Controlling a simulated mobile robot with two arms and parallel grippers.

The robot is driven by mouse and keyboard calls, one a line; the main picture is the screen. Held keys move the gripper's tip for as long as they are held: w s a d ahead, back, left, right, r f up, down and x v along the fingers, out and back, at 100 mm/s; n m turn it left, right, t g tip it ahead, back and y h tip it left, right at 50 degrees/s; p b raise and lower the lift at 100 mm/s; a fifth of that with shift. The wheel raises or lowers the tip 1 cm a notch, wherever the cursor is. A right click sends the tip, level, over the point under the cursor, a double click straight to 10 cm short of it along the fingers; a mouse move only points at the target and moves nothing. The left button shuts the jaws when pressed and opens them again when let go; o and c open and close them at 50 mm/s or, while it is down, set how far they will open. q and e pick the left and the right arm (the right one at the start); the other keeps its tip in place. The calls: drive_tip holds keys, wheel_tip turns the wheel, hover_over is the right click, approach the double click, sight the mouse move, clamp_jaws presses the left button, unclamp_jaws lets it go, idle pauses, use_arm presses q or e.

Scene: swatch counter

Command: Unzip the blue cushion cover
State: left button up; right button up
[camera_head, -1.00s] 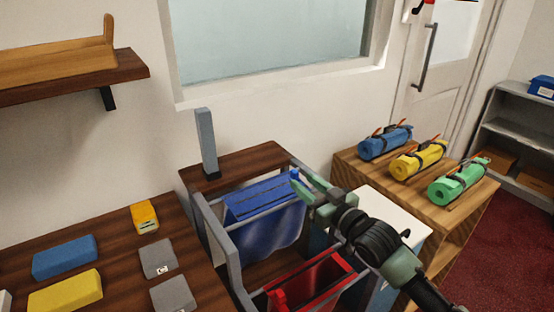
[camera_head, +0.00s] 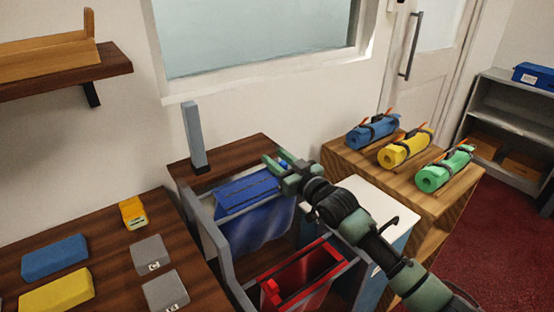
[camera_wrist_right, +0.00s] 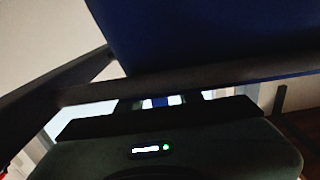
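The blue cushion cover (camera_head: 252,212) hangs open-sided in a grey frame in the head view, its top edge running along a bar. A small blue knob, likely its zip pull (camera_head: 283,163), shows at the right end of that edge. My right gripper (camera_head: 275,158) is at this end, its green fingers apart with the knob between or just behind them. In the right wrist view, a small blue piece (camera_wrist_right: 160,101) shows in the gap beyond the gripper body, with light on both sides. Contact cannot be told. My left gripper is out of view.
A red cover (camera_head: 303,280) hangs in front of the blue one, under my right forearm. Grey frame bars (camera_head: 217,236) surround both. An upright grey post (camera_head: 194,137) stands behind. Rolled bundles (camera_head: 405,149) lie on the wooden stand at right; blocks (camera_head: 56,258) lie on the left table.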

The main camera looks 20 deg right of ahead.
clamp_jaws()
idle(1.3)
